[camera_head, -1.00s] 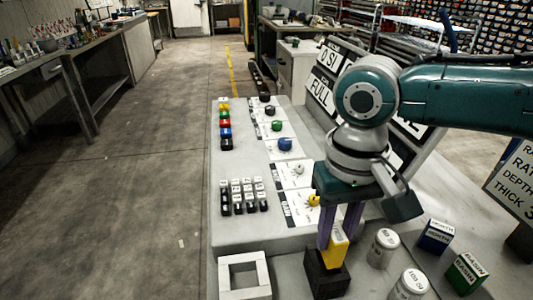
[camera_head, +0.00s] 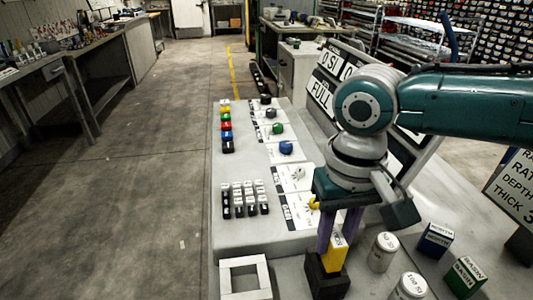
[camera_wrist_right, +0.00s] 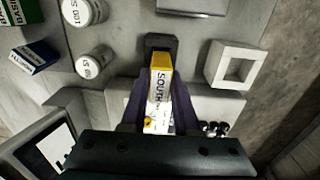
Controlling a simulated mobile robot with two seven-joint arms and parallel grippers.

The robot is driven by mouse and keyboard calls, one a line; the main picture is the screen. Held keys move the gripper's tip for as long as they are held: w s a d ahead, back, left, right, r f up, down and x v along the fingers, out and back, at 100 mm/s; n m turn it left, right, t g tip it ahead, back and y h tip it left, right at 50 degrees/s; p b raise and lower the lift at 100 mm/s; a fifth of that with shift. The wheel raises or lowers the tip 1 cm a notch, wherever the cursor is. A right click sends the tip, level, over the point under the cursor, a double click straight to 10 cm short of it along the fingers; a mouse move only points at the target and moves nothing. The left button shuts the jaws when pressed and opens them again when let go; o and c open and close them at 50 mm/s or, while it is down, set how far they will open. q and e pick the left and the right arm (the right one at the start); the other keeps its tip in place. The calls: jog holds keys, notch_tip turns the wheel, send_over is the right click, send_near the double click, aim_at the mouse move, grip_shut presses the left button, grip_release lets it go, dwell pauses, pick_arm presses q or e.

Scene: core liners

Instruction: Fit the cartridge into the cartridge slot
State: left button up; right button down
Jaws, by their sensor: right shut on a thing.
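The cartridge (camera_head: 335,254) is a yellow and white block; its lettering reads "SOUTH" in the right wrist view (camera_wrist_right: 159,84). My right gripper (camera_head: 339,238) is shut on it from both sides with purple fingers, which also show in the wrist view (camera_wrist_right: 155,105). A black block, seemingly the cartridge slot (camera_head: 326,286), stands directly below on the bench. The cartridge's lower end overlaps the black block in both views, and the block's far edge shows past it in the wrist view (camera_wrist_right: 161,40). I cannot tell how deep the end sits. My left gripper is not in view.
A white square frame (camera_head: 245,292) stands left of the black block. White canisters (camera_head: 383,251), a blue box (camera_head: 435,240) and a green box (camera_head: 465,277) stand to the right. Small labelled blocks (camera_head: 244,198) and a panel with coloured knobs (camera_head: 286,147) lie farther back.

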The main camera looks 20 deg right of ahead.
aim_at(335, 235)
jog(key=shift+f+b, duration=0.35)
jog(key=shift+f, duration=0.3)
jog(key=shift+f+b, duration=0.9)
jog(key=shift+f, duration=0.55)
jog(key=c, duration=0.6)
grip_release()
notch_tip(335, 235, up, 9)
jog(key=shift+r+p, duration=0.15)
jog(key=shift+p, duration=1.05)
jog(key=shift+r, duration=0.4)
